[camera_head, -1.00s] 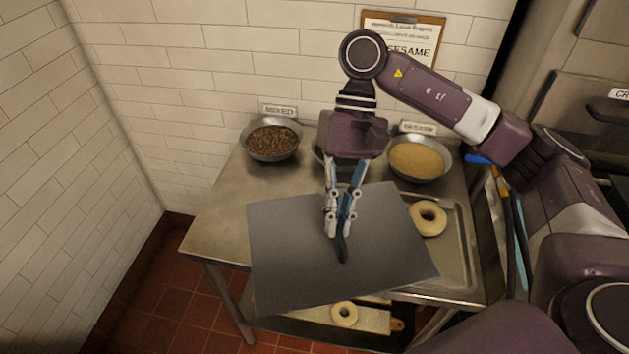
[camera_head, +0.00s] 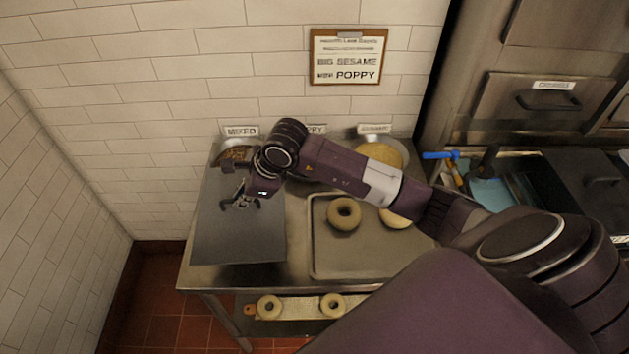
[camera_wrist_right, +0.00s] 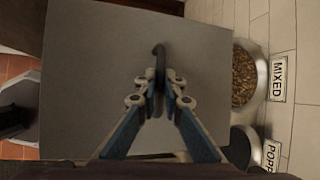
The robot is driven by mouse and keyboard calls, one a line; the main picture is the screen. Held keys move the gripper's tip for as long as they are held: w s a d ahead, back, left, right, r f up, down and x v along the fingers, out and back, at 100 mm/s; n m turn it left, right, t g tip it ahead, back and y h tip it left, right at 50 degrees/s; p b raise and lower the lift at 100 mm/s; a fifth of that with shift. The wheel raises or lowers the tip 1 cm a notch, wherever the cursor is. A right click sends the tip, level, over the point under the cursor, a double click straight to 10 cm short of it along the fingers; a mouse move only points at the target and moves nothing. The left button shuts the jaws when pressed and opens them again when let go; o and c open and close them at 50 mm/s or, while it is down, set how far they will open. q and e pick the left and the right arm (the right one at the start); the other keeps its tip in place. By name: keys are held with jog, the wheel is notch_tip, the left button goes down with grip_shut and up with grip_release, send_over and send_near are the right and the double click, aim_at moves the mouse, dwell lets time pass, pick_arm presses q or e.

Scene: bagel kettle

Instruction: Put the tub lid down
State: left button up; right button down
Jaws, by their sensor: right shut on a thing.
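The tub lid (camera_head: 222,236) is a flat dark grey rectangular sheet with a black handle. It is over the left end of the steel table in the head view, and I cannot tell whether it touches the tabletop. My right gripper (camera_head: 240,200) is above its middle. In the right wrist view my right gripper (camera_wrist_right: 160,80) is shut on the black handle (camera_wrist_right: 159,52), with the lid (camera_wrist_right: 90,70) spread out below. My left gripper is not in view.
A metal tray (camera_head: 335,260) with two bagels (camera_head: 344,213) lies right of the lid. Topping bowls stand at the back, one labelled MIXED (camera_head: 236,153). A lower shelf holds two bagels (camera_head: 268,307) on a board. A tiled wall is behind; dark bins (camera_head: 580,180) stand at right.

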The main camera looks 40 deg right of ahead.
aim_at(248, 209)
jog(key=shift+w+d+m, duration=0.15)
jog(key=shift+m, duration=0.15)
notch_tip(248, 209, down, 6)
jog(key=b, duration=0.3)
jog(key=shift+f+b, duration=0.1)
jog(key=shift+b, duration=0.2)
jog(key=f+b, duration=0.1)
jog(key=f, duration=0.1)
jog(key=f+b, duration=0.1)
jog(key=shift+s+f, duration=0.2)
jog(key=shift+f, duration=0.15)
jog(key=shift+s+f, duration=0.2)
jog(key=shift+s, duration=0.2)
jog(key=c, duration=2.1)
grip_release()
jog(key=shift+w+d+f, duration=0.1)
jog(key=shift+w+f, duration=0.05)
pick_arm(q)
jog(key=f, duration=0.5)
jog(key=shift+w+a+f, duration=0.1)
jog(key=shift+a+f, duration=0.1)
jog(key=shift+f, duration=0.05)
pick_arm(e)
jog(key=shift+w, duration=0.1)
